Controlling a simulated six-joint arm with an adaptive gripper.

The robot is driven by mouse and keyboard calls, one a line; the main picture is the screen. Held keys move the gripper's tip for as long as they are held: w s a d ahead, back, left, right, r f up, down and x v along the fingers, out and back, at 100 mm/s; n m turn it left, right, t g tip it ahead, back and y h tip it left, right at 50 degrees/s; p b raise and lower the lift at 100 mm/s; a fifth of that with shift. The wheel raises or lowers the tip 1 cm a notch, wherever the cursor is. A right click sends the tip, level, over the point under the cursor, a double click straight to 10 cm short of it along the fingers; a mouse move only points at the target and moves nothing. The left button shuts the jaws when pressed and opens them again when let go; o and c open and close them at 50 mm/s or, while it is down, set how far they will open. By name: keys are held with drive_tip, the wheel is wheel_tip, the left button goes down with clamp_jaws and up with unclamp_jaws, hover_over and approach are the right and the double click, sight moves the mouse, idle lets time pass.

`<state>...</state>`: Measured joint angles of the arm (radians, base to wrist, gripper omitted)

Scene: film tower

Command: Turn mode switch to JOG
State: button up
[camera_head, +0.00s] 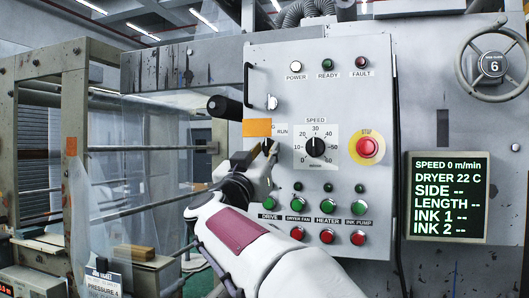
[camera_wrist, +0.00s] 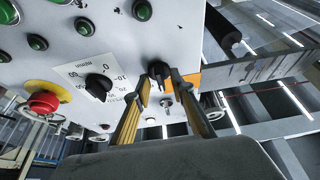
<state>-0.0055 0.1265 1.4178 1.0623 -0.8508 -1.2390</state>
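The mode switch (camera_head: 268,145) is a small black knob on the light grey control panel, beside a RUN label. My gripper (camera_head: 262,160) covers its lower part and most of its other label in the head view, so its setting is hard to read. In the wrist view, which is turned about upside down, the black mode switch (camera_wrist: 158,72) shows between the tips of my gripper (camera_wrist: 160,80). The two fingers stand apart, one on each side of the knob. Whether they touch it I cannot tell.
The speed dial (camera_head: 315,147) and red stop button (camera_head: 368,147) are right of the switch. Green and red buttons (camera_head: 328,206) lie below. A display (camera_head: 447,197) reads SPEED 0.

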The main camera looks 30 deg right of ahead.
drive_tip(key=shift+s+a+f, duration=0.1)
drive_tip(key=v, duration=1.1)
drive_tip(key=shift+s+a, duration=0.2)
drive_tip(key=shift+s, duration=0.05)
idle(0.5)
